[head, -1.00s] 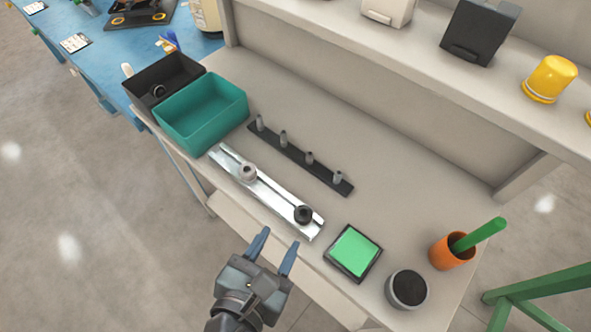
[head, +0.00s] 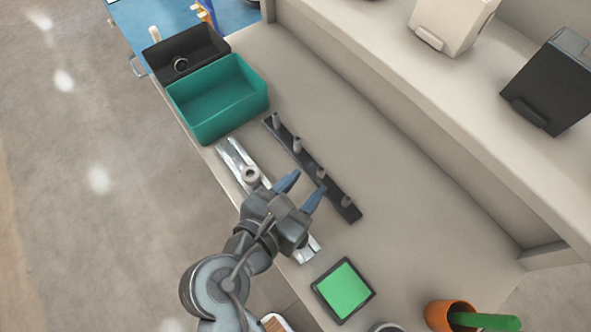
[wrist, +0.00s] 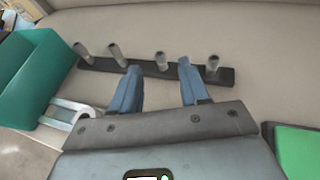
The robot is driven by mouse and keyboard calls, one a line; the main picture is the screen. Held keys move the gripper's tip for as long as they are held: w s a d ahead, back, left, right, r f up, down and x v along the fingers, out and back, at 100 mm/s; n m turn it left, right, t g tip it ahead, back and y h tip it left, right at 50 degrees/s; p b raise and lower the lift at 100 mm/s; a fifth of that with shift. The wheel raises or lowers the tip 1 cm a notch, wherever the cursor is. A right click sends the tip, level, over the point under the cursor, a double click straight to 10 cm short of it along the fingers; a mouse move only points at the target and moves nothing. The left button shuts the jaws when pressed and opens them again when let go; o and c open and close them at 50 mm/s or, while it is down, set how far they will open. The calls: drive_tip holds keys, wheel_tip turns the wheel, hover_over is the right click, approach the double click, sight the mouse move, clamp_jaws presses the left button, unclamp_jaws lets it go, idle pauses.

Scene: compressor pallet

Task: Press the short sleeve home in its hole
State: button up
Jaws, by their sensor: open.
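A black rail (head: 343,204) carries several upright grey sleeve-like pieces, among them a sleeve (head: 297,145) near its middle; I cannot tell which is the short sleeve. The rail also shows in the wrist view (wrist: 223,78). A silver plate (head: 232,154) with a light grey ring (head: 250,174) lies in front of it, partly hidden by my arm. In the wrist view a sleeve (wrist: 160,62) appears between the fingertips, apart from both.
A teal bin (head: 213,128) and a black bin (head: 160,55) holding a dark ring stand at the far left. A green pad (head: 343,290) and an orange cup (head: 440,313) with a green rod are at the front right. The bench behind the rail is clear.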

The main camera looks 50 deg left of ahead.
sight(321, 169)
drive_tip(key=x, duration=0.8)
drive_tip(key=shift+w+a+f, duration=0.1)
drive_tip(key=shift+w, duration=0.25)
clamp_jaws()
idle(0.4)
